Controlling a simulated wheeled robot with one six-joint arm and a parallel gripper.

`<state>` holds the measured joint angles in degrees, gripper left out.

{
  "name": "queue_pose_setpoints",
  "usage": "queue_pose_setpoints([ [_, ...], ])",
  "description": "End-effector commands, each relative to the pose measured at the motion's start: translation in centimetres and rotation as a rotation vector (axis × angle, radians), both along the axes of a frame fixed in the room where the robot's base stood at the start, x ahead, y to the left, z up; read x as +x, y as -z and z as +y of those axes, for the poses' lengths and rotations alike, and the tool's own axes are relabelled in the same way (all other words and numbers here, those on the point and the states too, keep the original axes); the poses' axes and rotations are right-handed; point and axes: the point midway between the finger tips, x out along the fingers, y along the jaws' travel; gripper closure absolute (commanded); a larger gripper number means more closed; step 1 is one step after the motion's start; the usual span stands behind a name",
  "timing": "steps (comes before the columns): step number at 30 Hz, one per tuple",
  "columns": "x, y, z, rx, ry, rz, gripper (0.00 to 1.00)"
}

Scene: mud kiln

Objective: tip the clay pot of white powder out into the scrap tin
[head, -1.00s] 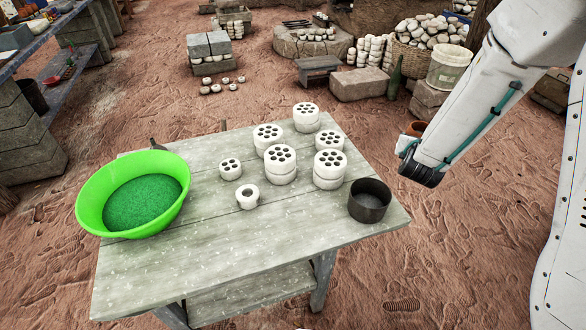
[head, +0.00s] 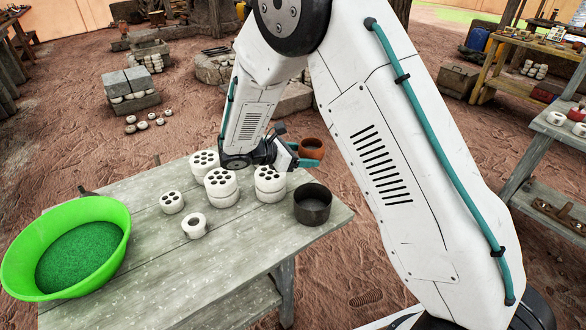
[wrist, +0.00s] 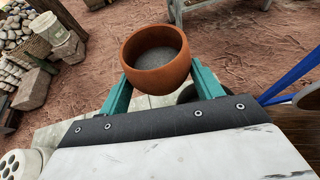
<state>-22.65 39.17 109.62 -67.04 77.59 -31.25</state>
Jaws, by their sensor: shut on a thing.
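The clay pot (head: 312,148) is a small round terracotta pot. My gripper (head: 300,158) is shut on its sides and holds it upright in the air, near the table's far right corner. In the wrist view the pot (wrist: 158,76) sits between the teal fingers of my gripper (wrist: 160,84), with a grey-looking fill inside. The scrap tin (head: 312,212) is a dark, open round tin on the table's right end. The pot is beyond the tin in the head view, not clearly over it. A dark curved edge behind the right finger in the wrist view may be the tin.
White holed clay pieces (head: 221,186) stand on the table (head: 240,250), some stacked, left of the tin. A white ring piece (head: 194,226) lies nearer. A green basin (head: 110,215) of green grains is at the left end. The table's front is clear.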

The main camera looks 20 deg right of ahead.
Motion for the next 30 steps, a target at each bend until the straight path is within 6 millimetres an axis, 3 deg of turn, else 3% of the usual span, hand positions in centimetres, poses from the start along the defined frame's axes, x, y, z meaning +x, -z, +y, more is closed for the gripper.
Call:
queue_pose_setpoints([
  [3,-1.9,1.0,2.4,0.0,0.122,0.0,0.66],
  [7,-3.0,1.4,3.7,0.002,0.189,-0.004,0.66],
  [30,-2.8,3.7,4.1,0.182,0.199,-0.182,0.66],
])
